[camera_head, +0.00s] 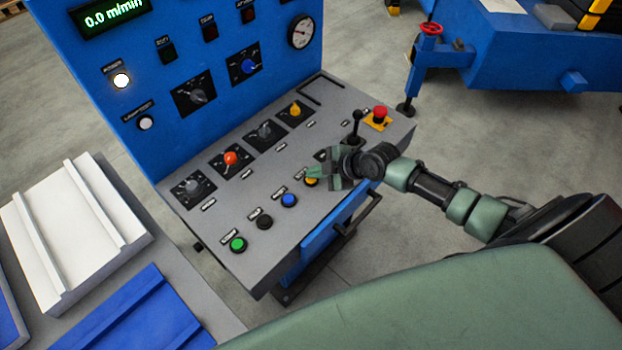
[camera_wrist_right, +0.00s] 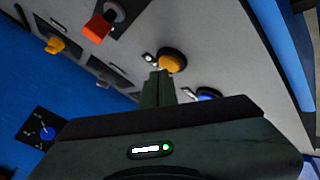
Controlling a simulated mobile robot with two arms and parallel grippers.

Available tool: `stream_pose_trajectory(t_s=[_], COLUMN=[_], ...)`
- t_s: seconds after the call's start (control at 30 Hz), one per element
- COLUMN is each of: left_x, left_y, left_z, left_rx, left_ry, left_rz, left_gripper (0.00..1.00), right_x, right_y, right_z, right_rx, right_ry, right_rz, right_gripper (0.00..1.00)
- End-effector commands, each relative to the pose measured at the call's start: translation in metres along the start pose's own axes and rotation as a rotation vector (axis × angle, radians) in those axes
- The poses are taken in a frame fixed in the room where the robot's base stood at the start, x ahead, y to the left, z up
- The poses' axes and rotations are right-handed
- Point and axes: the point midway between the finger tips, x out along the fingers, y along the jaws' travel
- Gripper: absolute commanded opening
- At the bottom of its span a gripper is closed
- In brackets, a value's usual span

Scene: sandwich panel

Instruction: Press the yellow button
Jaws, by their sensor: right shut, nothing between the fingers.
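The yellow button (camera_head: 311,182) is on the sloped grey console top, at the right end of the front row of buttons, partly hidden by my right gripper (camera_head: 312,172) in the head view. In the right wrist view the yellow button (camera_wrist_right: 172,61) is a round cap in a dark ring, just ahead of the fingertips (camera_wrist_right: 158,74). My right gripper is shut and empty, its green fingertips close to the button. I cannot tell whether they touch it. My left gripper is not in view.
A blue button (camera_head: 289,200), a black button (camera_head: 264,222) and a green button (camera_head: 238,245) continue the row. An orange-red knob (camera_head: 230,158) and yellow knob (camera_head: 295,109) sit behind. A black joystick (camera_head: 356,122) and red emergency stop (camera_head: 380,113) stand near my right wrist.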

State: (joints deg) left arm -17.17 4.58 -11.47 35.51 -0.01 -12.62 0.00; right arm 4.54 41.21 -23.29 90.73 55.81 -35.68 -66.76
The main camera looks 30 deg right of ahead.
Motion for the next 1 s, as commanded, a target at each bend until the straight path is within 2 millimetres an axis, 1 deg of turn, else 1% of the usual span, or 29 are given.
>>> stream_pose_trajectory(t_s=[0.33,1.0], left_x=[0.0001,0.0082], left_y=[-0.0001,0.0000], left_z=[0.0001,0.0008], left_rx=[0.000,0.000], left_ry=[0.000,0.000], left_rz=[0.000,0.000], left_gripper=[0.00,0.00], right_x=[0.0001,0.0056], right_y=[0.0001,-0.0040], right_z=[-0.0002,0.0038], right_rx=[0.000,0.000], right_ry=[0.000,0.000], right_rz=[0.000,0.000], right_gripper=[0.00,0.00])
